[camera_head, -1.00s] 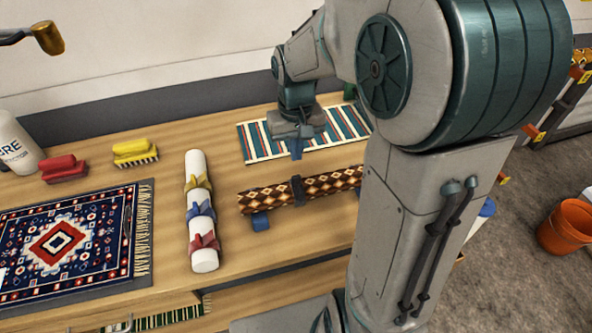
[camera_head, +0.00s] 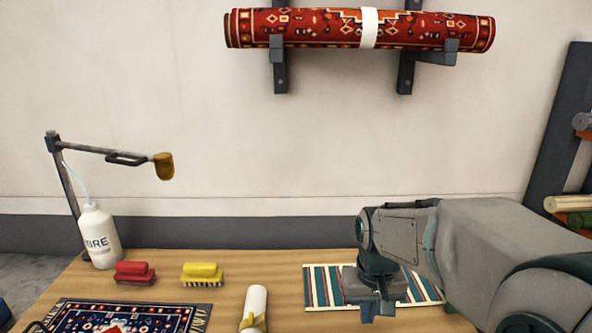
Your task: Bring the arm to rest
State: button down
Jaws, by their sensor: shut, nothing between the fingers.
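My arm reaches in from the right side of the head view. My gripper (camera_head: 378,308) points down over the striped teal, white and red mat (camera_head: 322,287) on the wooden table. It is shut with nothing in it. The gripper hides part of the mat, and I cannot tell exactly how high it is above it.
On the table (camera_head: 225,266) are a red brush (camera_head: 134,272), a yellow brush (camera_head: 202,274), a patterned rug (camera_head: 120,318) and a white roll (camera_head: 256,303). A white bottle (camera_head: 100,237) stands by a lamp-like arm (camera_head: 110,151). A rolled red rug (camera_head: 310,29) rests on wall brackets.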

jog(key=s+r+t, duration=0.2)
jog(key=s, duration=0.9)
jog(key=shift+s+r+t, duration=0.2)
jog(key=shift+r+t, duration=0.1)
jog(key=shift+r, duration=0.1)
dwell(0.8)
